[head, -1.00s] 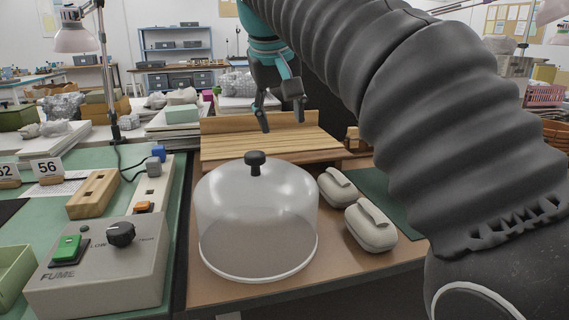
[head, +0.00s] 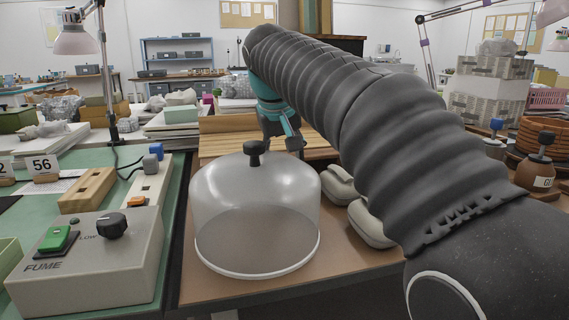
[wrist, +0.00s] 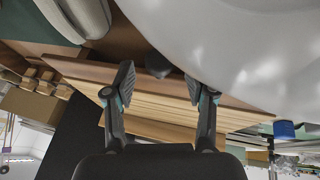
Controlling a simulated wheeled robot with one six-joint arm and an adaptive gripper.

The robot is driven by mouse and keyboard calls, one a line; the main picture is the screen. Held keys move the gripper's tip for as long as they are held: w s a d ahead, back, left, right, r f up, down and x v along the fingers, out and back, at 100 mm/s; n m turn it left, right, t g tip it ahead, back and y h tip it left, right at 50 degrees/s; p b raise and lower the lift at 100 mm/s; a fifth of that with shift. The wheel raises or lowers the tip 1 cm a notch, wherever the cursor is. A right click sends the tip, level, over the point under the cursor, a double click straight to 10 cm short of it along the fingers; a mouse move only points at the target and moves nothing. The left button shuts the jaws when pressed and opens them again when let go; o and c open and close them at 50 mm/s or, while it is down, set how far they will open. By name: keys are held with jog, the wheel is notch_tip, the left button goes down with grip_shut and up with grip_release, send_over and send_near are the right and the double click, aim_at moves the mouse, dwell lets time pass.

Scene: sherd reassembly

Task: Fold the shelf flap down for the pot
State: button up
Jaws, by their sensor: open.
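A light slatted wooden panel (head: 218,142), which looks like the shelf flap, lies behind the glass dome at the far side of the brown table. I cannot tell whether it is raised or folded down. It also shows in the wrist view (wrist: 160,112), behind my fingers. My gripper (head: 281,147) is open and empty, low behind the dome's knob, in front of the panel. In the wrist view, the two fingers of my gripper (wrist: 160,82) stand apart with the panel beyond them. Contact with it cannot be told. I cannot identify the pot for sure.
The clear glass dome (head: 257,215) with a black knob stands close in front of my gripper. Two pale cases (head: 368,225) lie right of it, partly behind my arm. The grey FUME box (head: 90,258) is at left. A brown labelled jar (head: 536,175) stands at right.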

jog(key=shift+w+f, duration=0.2)
jog(key=shift+f, duration=0.25)
grip_shut()
jog(key=shift+r+p, duration=0.15)
jog(key=shift+p, duration=0.2)
jog(key=r+g+p, duration=0.1)
jog(key=p, duration=0.3)
jog(key=shift+w+r+p, duration=0.1)
jog(key=shift+p, duration=0.25)
jog(key=shift+w+r+g+p, duration=0.1)
jog(key=shift+g+p, duration=0.3)
jog(key=shift+p, duration=0.75)
jog(key=shift+h+p, duration=0.3)
jog(key=shift+f, duration=0.25)
